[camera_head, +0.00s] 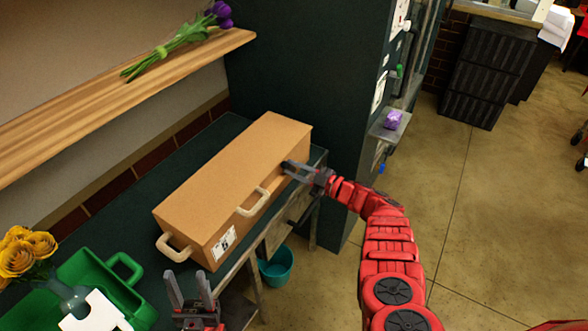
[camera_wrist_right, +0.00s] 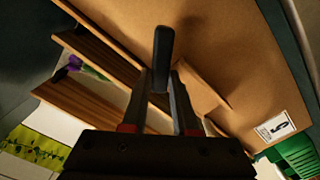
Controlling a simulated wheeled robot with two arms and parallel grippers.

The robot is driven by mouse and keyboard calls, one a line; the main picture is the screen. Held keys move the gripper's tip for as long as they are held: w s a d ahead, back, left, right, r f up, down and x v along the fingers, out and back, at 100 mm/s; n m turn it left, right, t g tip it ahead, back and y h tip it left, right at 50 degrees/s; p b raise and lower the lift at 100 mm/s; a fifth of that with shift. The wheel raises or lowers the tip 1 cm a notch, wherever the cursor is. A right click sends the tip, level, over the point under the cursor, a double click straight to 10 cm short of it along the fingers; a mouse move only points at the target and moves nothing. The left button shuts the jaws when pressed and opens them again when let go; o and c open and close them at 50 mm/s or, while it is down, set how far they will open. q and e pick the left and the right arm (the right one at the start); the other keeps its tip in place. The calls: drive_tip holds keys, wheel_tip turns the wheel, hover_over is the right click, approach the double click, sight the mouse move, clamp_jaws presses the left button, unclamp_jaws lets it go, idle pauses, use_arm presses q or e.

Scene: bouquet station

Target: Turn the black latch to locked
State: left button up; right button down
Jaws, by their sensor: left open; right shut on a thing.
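A tan box-shaped case (camera_head: 225,180) lies on the dark green bench. The black latch (camera_wrist_right: 163,50) shows in the right wrist view as an upright dark bar against the tan case. My right gripper (camera_head: 286,166) reaches the case's front face near its right end. In the right wrist view the right gripper (camera_wrist_right: 168,80) is shut on the latch, its fingers on either side of it. The jaws hide part of the latch in the head view. My left gripper (camera_head: 189,291) is open and empty in front of the bench, at the bottom of the picture.
A pale handle (camera_head: 253,202) sticks out from the case's front, left of my right gripper. A green crate (camera_head: 130,268) and yellow flowers (camera_head: 25,250) stand at the left. A wooden shelf (camera_head: 100,105) with purple flowers hangs above. A teal bucket (camera_head: 277,266) stands below.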

drive_tip(key=shift+s+f+n, duration=0.1)
drive_tip(key=shift+n, duration=0.6)
drive_tip(key=c, duration=1)
unclamp_jaws()
drive_tip(key=shift+o, duration=0.2)
drive_tip(key=v, duration=1.7)
